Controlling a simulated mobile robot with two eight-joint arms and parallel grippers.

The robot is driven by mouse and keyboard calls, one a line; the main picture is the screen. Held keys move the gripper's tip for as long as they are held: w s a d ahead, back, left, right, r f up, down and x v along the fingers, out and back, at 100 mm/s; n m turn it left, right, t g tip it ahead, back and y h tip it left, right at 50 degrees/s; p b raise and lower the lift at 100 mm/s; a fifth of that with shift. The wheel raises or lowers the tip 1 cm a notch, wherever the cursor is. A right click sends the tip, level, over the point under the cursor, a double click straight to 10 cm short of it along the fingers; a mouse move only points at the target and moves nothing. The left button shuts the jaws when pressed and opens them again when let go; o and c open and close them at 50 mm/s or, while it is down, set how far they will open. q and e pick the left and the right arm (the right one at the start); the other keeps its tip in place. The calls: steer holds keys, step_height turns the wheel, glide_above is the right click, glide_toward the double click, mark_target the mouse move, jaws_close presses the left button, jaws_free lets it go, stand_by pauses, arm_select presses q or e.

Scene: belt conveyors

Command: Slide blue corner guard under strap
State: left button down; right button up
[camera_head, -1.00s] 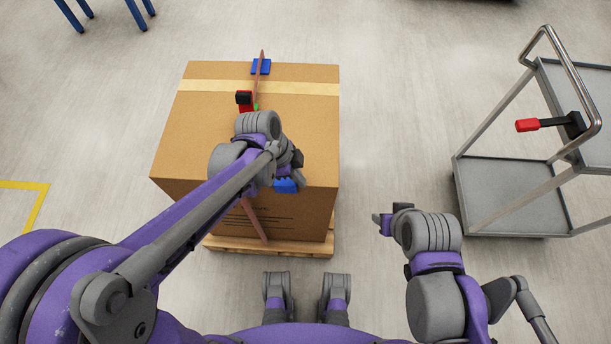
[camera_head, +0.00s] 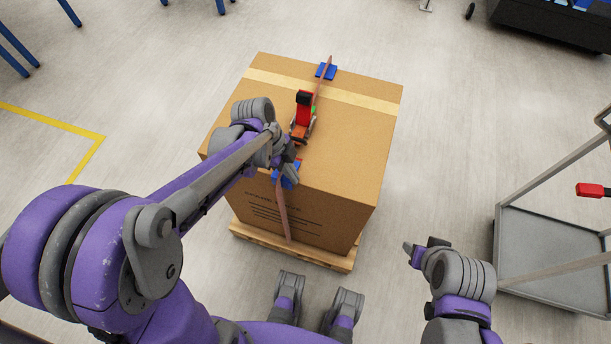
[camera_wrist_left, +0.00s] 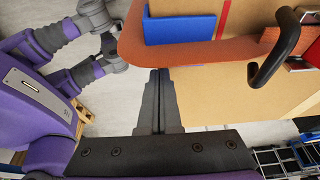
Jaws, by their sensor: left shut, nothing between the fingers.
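A blue corner guard (camera_head: 287,178) is at the near top edge of the cardboard box (camera_head: 345,150), where the orange-brown strap (camera_head: 283,215) bends down the front. In the left wrist view the guard (camera_wrist_left: 180,29) lies against the box, with the strap (camera_wrist_left: 205,54) crossing in front of its lower edge. My left gripper (camera_head: 291,158) is shut and empty beside the guard and partly hides it in the head view. Its closed fingers (camera_wrist_left: 160,78) show just below the strap in the wrist view. My right gripper (camera_head: 425,246) is open and empty, right of the box.
A red ratchet (camera_head: 303,112) sits on the strap on the box top. Another blue guard (camera_head: 327,71) is under the strap at the far edge. The box stands on a wooden pallet (camera_head: 300,254). A grey cart (camera_head: 545,250) stands at the right.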

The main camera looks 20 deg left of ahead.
mark_target(311, 186)
arm_select(q)
steer(key=shift+d, duration=0.15)
steer(key=shift+d, duration=0.3)
steer(key=d, duration=0.3)
steer(key=p+v, duration=0.1)
steer(key=v, duration=0.9)
steer(key=shift+p, duration=0.4)
arm_select(e)
steer(key=shift+s+d+r, duration=0.2)
steer(key=shift+s+r, duration=0.05)
steer(key=shift+r, duration=0.2)
steer(key=shift+s+d+r, duration=0.15)
steer(key=shift+s+r, duration=0.05)
steer(key=shift+r, duration=0.25)
arm_select(q)
steer(key=shift+s+d, duration=0.1)
